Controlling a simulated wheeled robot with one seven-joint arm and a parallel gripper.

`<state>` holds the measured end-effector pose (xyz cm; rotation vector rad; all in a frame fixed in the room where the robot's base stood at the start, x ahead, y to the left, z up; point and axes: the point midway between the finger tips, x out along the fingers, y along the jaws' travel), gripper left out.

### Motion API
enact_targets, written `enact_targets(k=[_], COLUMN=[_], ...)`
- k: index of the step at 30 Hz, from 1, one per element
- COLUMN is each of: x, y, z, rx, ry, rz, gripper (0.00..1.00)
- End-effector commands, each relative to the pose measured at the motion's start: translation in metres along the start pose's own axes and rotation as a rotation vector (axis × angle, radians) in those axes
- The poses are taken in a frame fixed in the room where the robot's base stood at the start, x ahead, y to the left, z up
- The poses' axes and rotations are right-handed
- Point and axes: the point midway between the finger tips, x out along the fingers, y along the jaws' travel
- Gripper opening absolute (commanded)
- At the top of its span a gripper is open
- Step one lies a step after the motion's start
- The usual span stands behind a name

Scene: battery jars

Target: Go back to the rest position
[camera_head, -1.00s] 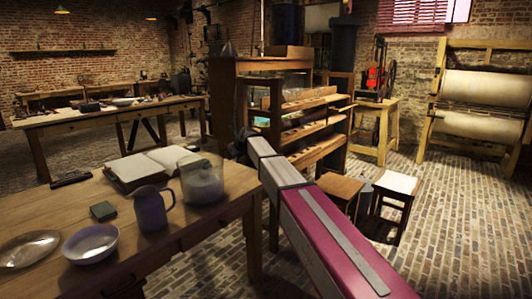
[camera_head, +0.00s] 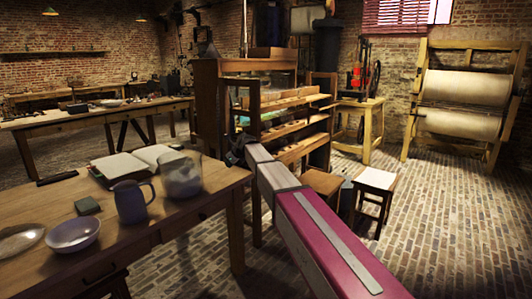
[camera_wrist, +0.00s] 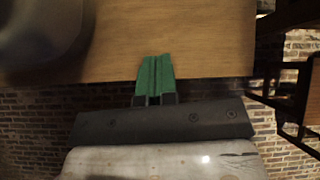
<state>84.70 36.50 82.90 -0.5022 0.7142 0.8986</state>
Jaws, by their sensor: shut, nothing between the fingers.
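My gripper (camera_wrist: 154,75) shows in the wrist view with its green fingers closed together and nothing between them. Below the fingertips in that view is the edge of a wooden table (camera_wrist: 205,40). A dark blurred rounded shape fills the upper left corner of the wrist view; I cannot tell what it is. In the head view my arm reaches forward along the right side of the wooden table (camera_head: 195,215). The gripper's fingers are too small and dark to make out there, at the arm's far end.
On the table stand a glass jar (camera_head: 181,176), a blue-grey jug (camera_head: 131,202), an open book (camera_head: 135,166), a bowl (camera_head: 73,234), a plate (camera_head: 18,240) and a small dark block (camera_head: 87,206). A wooden shelf unit (camera_head: 222,110) and stools (camera_head: 376,179) stand beyond my arm. The brick floor at right is clear.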

Motion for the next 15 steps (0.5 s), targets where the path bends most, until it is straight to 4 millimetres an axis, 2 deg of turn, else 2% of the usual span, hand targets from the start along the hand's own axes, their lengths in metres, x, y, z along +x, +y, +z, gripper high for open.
enact_targets(k=[8, 11, 14, 15], x=[-0.007, -0.011, -0.018, -0.022], y=[0.003, 0.005, 0.009, 0.012], z=[-0.068, -0.102, -0.145, -0.167], rx=[-0.212, -0.320, -0.461, -0.529], ry=[0.077, 0.116, 0.166, 0.190], rz=[-0.001, 0.008, 0.026, 0.038], gripper=[0.00, 0.00, 0.00, 0.00])
